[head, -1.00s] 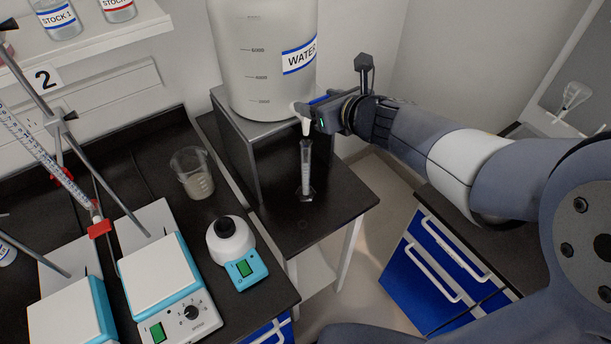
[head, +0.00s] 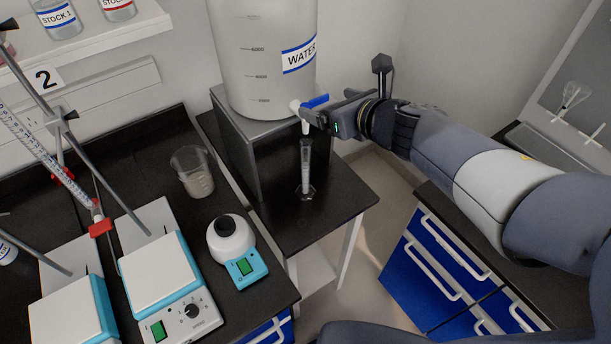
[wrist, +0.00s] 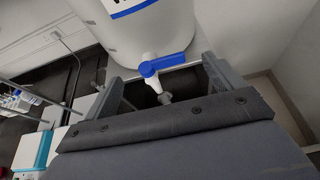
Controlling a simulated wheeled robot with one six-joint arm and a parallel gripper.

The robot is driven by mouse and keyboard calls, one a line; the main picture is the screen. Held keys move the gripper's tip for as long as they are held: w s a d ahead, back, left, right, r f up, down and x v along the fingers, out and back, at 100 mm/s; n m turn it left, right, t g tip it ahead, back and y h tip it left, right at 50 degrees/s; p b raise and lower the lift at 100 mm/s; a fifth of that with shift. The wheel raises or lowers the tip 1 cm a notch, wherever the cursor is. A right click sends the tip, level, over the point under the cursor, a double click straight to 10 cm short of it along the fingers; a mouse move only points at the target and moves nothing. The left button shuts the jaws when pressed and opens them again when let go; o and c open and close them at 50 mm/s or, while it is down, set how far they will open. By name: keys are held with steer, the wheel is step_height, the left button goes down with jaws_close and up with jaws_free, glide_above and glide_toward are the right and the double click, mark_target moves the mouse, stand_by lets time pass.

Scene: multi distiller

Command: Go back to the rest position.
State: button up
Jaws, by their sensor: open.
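My gripper (head: 322,112) is open and empty, just right of the white tap with its blue lever (head: 316,101) on the large water container (head: 262,75). In the wrist view, the blue lever (wrist: 160,65) shows beyond and between my gripper's two fingers (wrist: 160,92), apart from them as far as I can tell. The container stands on a grey box (head: 262,160). A clear graduated cylinder (head: 305,168) stands upright on the small black table below the tap. Its fill level is too small to tell.
A beaker (head: 191,172), a small round-topped teal device (head: 234,250) and hotplates (head: 160,275) stand on the black bench at left. A burette (head: 45,155) is clamped above them. A blue drawer cabinet (head: 450,265) stands at right. Open floor lies between the table and cabinet.

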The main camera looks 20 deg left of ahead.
mark_target(316, 99)
steer(key=v, duration=0.6)
steer(key=shift+s+d+p, duration=0.15)
steer(key=shift+d+p, duration=0.05)
steer(key=shift+p, duration=0.1)
steer(key=shift+r, duration=0.15)
steer(key=b+x, duration=0.1)
steer(key=x, duration=1)
steer(key=shift+s+a, duration=0.1)
steer(key=shift+b, duration=0.45)
steer(key=shift+s+m+t+h, duration=0.2)
steer(key=shift+m+t+h, duration=0.1)
steer(key=shift+m, duration=0.1)
steer(key=shift+b, duration=0.4)
steer(key=shift+m+t, duration=0.3)
steer(key=shift+w+r+p, duration=0.1)
steer(key=shift+p, duration=0.3)
